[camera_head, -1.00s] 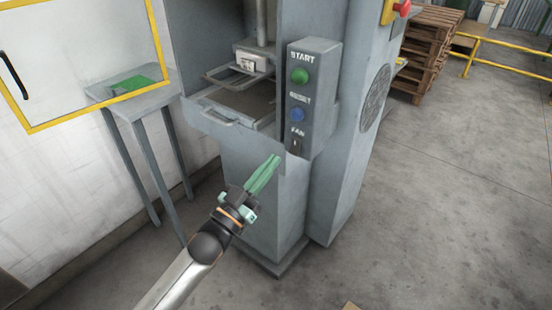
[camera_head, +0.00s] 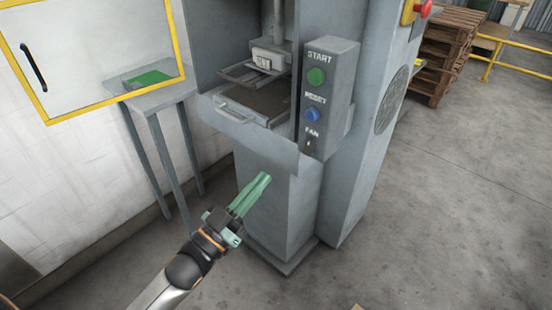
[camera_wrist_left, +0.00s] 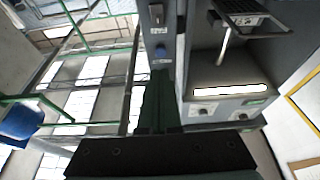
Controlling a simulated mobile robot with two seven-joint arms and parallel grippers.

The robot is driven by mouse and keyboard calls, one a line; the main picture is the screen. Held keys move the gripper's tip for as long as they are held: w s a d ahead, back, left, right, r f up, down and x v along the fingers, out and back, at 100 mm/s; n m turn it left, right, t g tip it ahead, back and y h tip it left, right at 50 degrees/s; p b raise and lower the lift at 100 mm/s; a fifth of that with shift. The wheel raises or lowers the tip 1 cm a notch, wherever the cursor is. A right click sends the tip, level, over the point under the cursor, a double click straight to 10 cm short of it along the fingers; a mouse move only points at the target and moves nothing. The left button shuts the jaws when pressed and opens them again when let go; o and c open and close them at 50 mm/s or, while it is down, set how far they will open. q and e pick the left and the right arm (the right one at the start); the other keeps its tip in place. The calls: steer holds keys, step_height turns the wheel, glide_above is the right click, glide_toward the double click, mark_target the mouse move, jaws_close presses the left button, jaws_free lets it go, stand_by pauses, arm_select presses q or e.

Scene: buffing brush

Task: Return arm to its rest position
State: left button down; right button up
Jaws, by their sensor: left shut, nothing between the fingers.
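My left gripper (camera_head: 262,180) has green fingers that are shut with nothing between them. It is in front of the grey machine's lower body (camera_head: 275,205) in the head view, below the control box (camera_head: 328,98). Its arm comes in from the bottom left. In the left wrist view the shut green fingers (camera_wrist_left: 158,105) point up the picture, towards the control box and the machine. My right gripper is in neither view.
The machine has an open bay with a drawer-like tray and handle (camera_head: 236,113). A yellow-framed clear door (camera_head: 95,60) hangs at the left, before a small grey side table (camera_head: 150,101) with a green pad. Wooden pallets (camera_head: 440,50) stand back right. The floor on the right is clear.

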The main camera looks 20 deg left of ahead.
arm_select(q)
steer(key=s+d+f+n+g+y+p, duration=0.1)
steer(key=s+f+g+p, duration=0.3)
steer(key=s+f, duration=0.4)
steer(key=s+d+f+n+g+y+p, duration=0.1)
steer(key=s+f+g+y+p, duration=0.3)
steer(key=f, duration=0.9)
steer(key=s+g, duration=0.3)
steer(key=s, duration=0.1)
steer(key=shift+s+d+f+g+p, duration=0.2)
steer(key=shift+s+d+g+p, duration=0.1)
steer(key=shift+d, duration=0.1)
